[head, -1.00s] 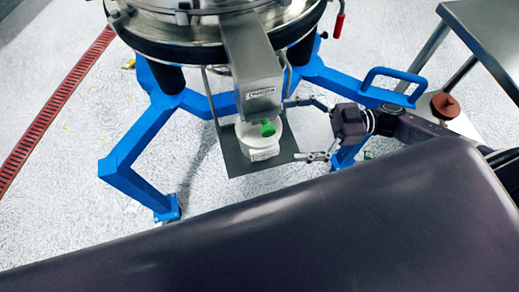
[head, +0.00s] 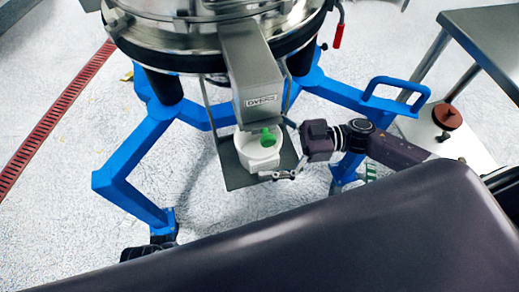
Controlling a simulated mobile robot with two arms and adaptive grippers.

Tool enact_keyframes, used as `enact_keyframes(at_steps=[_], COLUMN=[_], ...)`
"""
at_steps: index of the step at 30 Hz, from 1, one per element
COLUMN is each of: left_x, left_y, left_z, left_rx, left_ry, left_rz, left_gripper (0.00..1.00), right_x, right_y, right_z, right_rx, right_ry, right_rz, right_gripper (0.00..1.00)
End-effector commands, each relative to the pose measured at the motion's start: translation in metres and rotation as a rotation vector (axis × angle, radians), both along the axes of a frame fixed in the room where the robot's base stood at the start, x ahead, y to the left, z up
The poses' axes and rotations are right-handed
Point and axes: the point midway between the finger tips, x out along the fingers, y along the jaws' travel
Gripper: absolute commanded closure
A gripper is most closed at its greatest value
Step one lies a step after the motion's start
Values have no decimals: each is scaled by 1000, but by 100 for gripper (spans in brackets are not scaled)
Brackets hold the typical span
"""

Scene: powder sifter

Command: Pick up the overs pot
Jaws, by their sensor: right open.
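The overs pot (head: 258,159) is a white pot with a green thing showing in its open top. It stands upright on a grey shelf plate (head: 236,180) under the sifter's metal outlet chute (head: 257,84), which bears an overs label. My right gripper (head: 279,150) is open at the pot's right side. One finger reaches behind the pot's right edge and the other passes along its front. Whether either finger touches the pot, I cannot tell. My left gripper is not in view.
The round steel sifter (head: 170,30) stands on a blue frame (head: 128,160), whose legs surround the shelf. A metal table (head: 490,45) is at the upper right. A brown-red object (head: 447,117) sits on a pale surface below it.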

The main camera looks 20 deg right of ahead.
Motion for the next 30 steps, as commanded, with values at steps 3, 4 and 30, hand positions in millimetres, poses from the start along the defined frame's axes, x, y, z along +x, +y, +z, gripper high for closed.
enact_keyframes(at_steps=[3, 4, 30], left_x=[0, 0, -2], left_y=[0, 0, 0], left_z=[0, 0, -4], left_rx=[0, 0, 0], left_ry=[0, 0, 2], left_rz=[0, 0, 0], left_gripper=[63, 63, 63], right_x=[0, 0, 0], right_y=[0, 0, -1], right_z=[0, 0, 10], right_rx=[0, 0, 0], right_ry=[0, 0, -1], right_rz=[0, 0, 0], right_gripper=[0, 2, 45])
